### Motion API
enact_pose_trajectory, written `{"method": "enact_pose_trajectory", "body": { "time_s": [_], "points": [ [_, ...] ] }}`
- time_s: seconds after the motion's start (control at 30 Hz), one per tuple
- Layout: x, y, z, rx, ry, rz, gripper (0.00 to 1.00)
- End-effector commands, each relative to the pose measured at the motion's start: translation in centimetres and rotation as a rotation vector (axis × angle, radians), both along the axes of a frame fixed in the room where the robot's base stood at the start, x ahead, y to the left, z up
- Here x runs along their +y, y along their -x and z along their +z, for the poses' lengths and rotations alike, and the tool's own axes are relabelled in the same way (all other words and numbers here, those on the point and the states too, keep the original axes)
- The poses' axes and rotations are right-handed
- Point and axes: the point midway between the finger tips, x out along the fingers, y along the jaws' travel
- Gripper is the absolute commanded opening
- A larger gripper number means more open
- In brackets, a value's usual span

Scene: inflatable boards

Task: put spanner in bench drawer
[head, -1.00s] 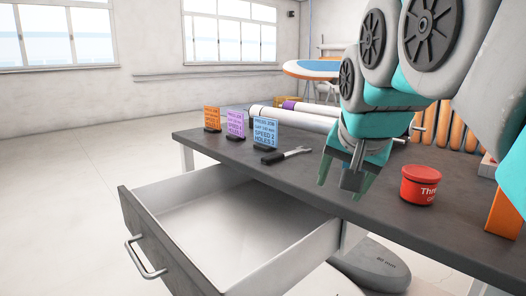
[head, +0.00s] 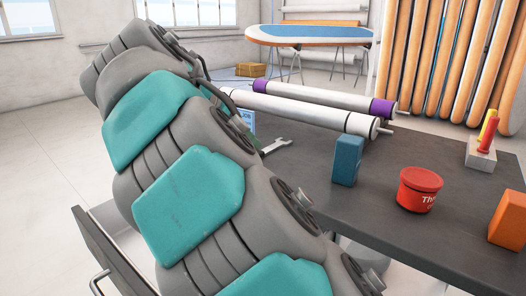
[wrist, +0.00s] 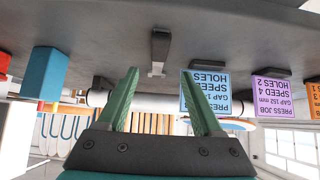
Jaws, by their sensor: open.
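The spanner (head: 278,145) lies on the dark bench top, its silver open end showing past my arm in the head view and the rest hidden. In the wrist view, which is upside down, the spanner (wrist: 160,45) shows its dark handle and silver part, ahead of and between my fingertips, apart from them.
A blue block (head: 347,160), a red tub (head: 420,190) and an orange block (head: 508,219) stand on the bench (head: 385,240). White rolls (head: 305,110) lie behind. Blue (wrist: 206,92) and purple (wrist: 272,98) cards stand near the spanner.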

Motion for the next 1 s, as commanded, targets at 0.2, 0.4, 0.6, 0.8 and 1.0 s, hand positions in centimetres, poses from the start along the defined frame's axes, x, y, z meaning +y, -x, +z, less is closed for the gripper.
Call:
{"method": "enact_pose_trajectory", "body": {
  "time_s": [0.2,0.4,0.6,0.8,1.0],
  "points": [
    [-0.7,-0.7,-0.9,0.0,-0.001,-0.001,0.68],
    [-1.7,-1.7,-2.1,0.005,0.001,-0.005,0.68],
    [-3.0,-3.2,-3.9,0.004,0.0,-0.004,0.68],
    [-3.0,-3.6,-4.2,0.0,-0.001,-0.001,0.68],
    [-3.0,-3.5,-4.2,0.0,-0.001,-0.001,0.53]
  ]
}}
